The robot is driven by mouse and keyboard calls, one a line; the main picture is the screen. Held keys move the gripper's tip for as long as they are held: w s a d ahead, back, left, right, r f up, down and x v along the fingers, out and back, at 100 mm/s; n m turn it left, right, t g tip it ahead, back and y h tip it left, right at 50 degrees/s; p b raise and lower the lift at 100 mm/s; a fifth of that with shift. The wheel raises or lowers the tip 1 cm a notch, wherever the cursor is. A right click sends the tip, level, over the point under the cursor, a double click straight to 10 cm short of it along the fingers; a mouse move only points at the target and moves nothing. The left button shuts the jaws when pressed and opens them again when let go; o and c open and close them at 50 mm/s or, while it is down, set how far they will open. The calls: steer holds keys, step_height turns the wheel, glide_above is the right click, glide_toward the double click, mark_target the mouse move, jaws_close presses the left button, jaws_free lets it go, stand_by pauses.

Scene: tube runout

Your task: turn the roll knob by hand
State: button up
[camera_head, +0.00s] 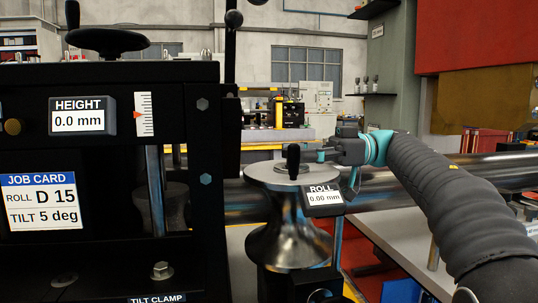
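The steel roll (284,243) is a waisted, shiny roller standing upright right of the black frame. A dark upright handle (293,161) stands on its round top plate; I take it as the roll knob. The ROLL readout (323,197) at the plate's right reads 0.00 mm. My gripper (322,155) reaches in from the right, just right of the handle at about its height. I see a small gap between them in the picture, but depth is unclear. The fingers are small and partly merged with the background, so I cannot tell whether they are open.
The black frame (207,130) fills the left, with a HEIGHT readout (83,115) at 0.0 mm and a handwheel (108,41) on top. Its job card (40,207) reads roll D 15, tilt 5 deg. A steel tube (400,187) runs behind the roll.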

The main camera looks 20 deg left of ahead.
steer(key=shift+x, duration=1)
